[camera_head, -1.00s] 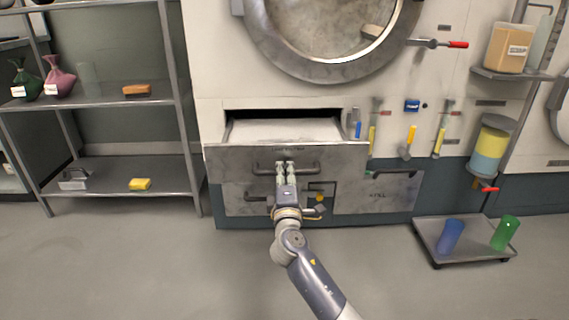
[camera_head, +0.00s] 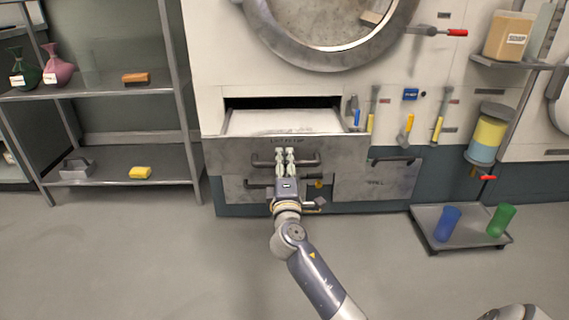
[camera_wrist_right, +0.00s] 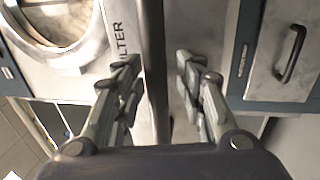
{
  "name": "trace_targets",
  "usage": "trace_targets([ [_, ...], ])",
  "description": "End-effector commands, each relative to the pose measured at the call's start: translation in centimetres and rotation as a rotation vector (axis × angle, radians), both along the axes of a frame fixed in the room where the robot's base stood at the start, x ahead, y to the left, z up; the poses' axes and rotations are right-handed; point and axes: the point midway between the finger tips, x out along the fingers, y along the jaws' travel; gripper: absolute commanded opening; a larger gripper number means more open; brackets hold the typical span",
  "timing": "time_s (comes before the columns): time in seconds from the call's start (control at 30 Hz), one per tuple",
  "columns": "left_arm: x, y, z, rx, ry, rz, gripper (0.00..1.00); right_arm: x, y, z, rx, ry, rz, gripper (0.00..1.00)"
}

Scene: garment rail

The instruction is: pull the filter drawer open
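The filter drawer (camera_head: 230,152), a grey metal front with lettering on it, stands pulled out from the machine, its pale inside (camera_head: 285,121) showing from above. Its dark bar handle (camera_head: 309,161) runs across the front. My right gripper (camera_head: 285,153) is at the middle of this handle. In the right wrist view, the fingers of my right gripper (camera_wrist_right: 158,68) are spread on either side of the dark handle bar (camera_wrist_right: 152,40). A gap shows between the bar and the right-hand finger, so the gripper looks open. My left gripper is not in view.
A low tray (camera_head: 461,240) with a blue and a green cup stands on the floor at right. Shelves (camera_head: 110,176) stand at left. The floor before the machine is clear.

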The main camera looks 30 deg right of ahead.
Motion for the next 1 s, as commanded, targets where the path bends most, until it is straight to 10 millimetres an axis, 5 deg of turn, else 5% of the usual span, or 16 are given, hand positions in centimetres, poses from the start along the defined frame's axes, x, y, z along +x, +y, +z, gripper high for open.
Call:
trace_targets([
  [0.27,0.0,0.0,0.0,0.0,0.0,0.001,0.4,-1.6,1.0,-0.4,0.001,0.001,0.002,0.36],
  [0.7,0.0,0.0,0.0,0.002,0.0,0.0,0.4,-8.6,5.3,-2.0,0.002,0.002,0.0,0.36],
  [1.0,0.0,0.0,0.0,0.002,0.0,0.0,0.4,-10.1,6.2,-2.2,0.0,0.0,-0.001,0.36],
])
